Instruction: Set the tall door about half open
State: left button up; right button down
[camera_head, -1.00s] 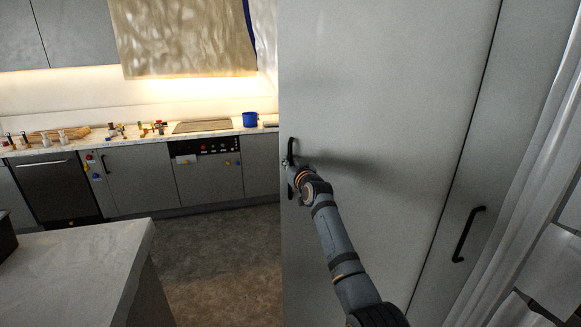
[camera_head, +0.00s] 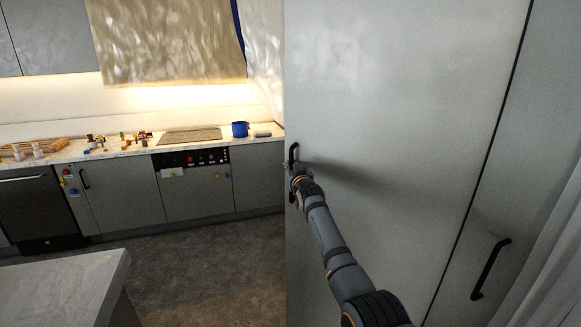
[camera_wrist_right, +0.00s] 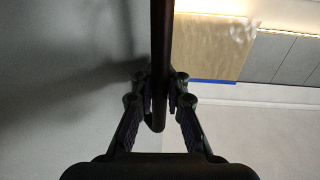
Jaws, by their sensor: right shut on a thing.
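The tall door (camera_head: 410,90) is a large grey panel filling the right half of the head view. Its dark bar handle (camera_head: 293,152) is near the door's left edge. My right gripper (camera_head: 294,168) is at this handle. In the right wrist view the fingers of my right gripper (camera_wrist_right: 160,98) are closed around the dark vertical handle (camera_wrist_right: 161,40), close to its lower end. A dark vertical gap (camera_head: 490,130) runs along the right side of the door panel. How far the door stands open is hard to tell. My left gripper is not in view.
A grey counter corner (camera_head: 65,285) stands at the lower left. Bare dark floor (camera_head: 200,265) lies between it and the door. Lower cabinets (camera_head: 120,195) line the back wall, with a blue pot (camera_head: 240,129) on top. Another handle (camera_head: 490,268) is at the lower right.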

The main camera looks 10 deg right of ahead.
jog(key=shift+d+f, duration=0.15)
jog(key=shift+f, duration=0.1)
jog(key=c, duration=1.3)
grip_release()
jog(key=shift+d+r, duration=0.1)
jog(key=shift+d, duration=0.15)
jog(key=shift+c, duration=0.2)
jog(key=shift+s+a+r, duration=0.1)
jog(key=shift+a, duration=0.05)
jog(key=s, duration=1.2)
jog(key=shift+d, duration=0.25)
jog(key=shift+w, duration=0.1)
